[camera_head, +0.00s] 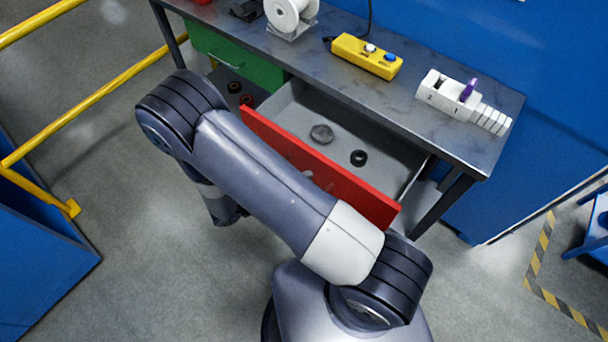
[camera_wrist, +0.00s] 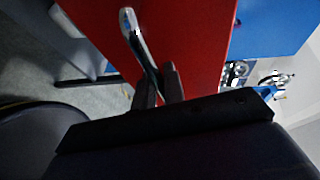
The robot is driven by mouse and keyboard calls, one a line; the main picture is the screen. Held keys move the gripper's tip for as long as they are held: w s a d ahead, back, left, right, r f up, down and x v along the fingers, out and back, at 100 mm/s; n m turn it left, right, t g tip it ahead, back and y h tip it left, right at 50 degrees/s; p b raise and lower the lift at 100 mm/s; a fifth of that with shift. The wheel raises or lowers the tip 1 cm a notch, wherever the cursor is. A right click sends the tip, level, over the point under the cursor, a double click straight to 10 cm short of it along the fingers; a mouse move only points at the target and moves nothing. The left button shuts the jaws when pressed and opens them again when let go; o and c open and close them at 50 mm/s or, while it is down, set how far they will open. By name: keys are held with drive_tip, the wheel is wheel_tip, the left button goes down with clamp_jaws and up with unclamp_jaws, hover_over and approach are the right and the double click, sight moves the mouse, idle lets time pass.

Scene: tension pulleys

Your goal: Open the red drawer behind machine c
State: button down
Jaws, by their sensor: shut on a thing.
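The red drawer (camera_head: 345,187) stands pulled out from under the dark workbench in the head view. Its grey inside shows, with a dark round part (camera_head: 321,133) and a smaller black ring (camera_head: 358,158) lying on its floor. In the wrist view the red front (camera_wrist: 185,35) fills the upper middle, with a silver bar handle (camera_wrist: 138,40) on it. My gripper (camera_wrist: 160,80) is shut on the handle's lower part. In the head view my arm covers part of the drawer front and hides the gripper.
A green drawer (camera_head: 236,58) sits left of the red one. The bench top (camera_head: 405,112) carries a yellow button box (camera_head: 367,56), a white spool (camera_head: 291,14) and a white block row with a purple piece (camera_head: 464,101). Yellow rails (camera_head: 90,98) stand left. Open floor lies in front.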

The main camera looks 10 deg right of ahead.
drive_tip(key=c, duration=1.5)
unclamp_jaws()
drive_tip(key=shift+a, duration=0.1)
drive_tip(key=b+v, duration=0.1)
drive_tip(key=v, duration=0.9)
drive_tip(key=shift+a, duration=0.3)
drive_tip(key=shift+s, duration=0.1)
drive_tip(key=p+x, duration=0.1)
drive_tip(key=x, duration=1)
drive_tip(key=shift+r, duration=0.1)
drive_tip(key=shift+d, duration=0.1)
